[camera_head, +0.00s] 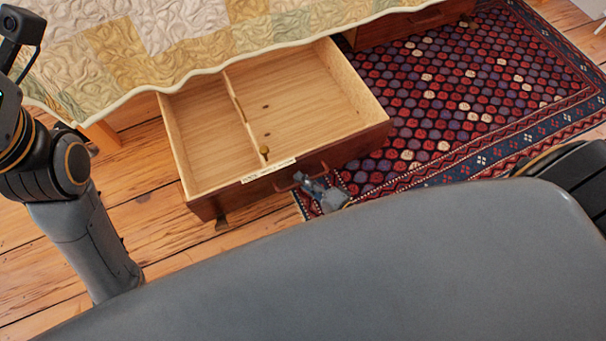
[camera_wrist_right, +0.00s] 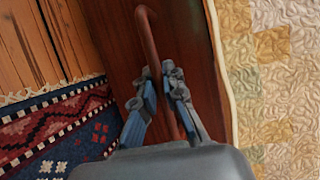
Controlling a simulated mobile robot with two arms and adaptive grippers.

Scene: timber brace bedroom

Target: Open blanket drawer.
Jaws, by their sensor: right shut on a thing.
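The wooden blanket drawer (camera_head: 355,148) is pulled out from under the bed, showing its pale interior with a divider. Its reddish-brown front carries a white label (camera_head: 268,170) and a bar handle (camera_head: 284,187). My right gripper (camera_head: 309,182) is at the handle, mostly behind my own grey body. In the right wrist view, the gripper (camera_wrist_right: 167,78) is shut on the handle (camera_wrist_right: 147,35), with one finger on each side of the bar. My left arm shows at the left, but its gripper is not visible.
A patchwork quilt (camera_head: 180,40) hangs over the bed edge above the drawer. A second drawer front (camera_head: 415,22) sits further right under the bed. A patterned rug (camera_head: 450,100) lies to the right, with bare plank floor (camera_head: 150,225) at the left.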

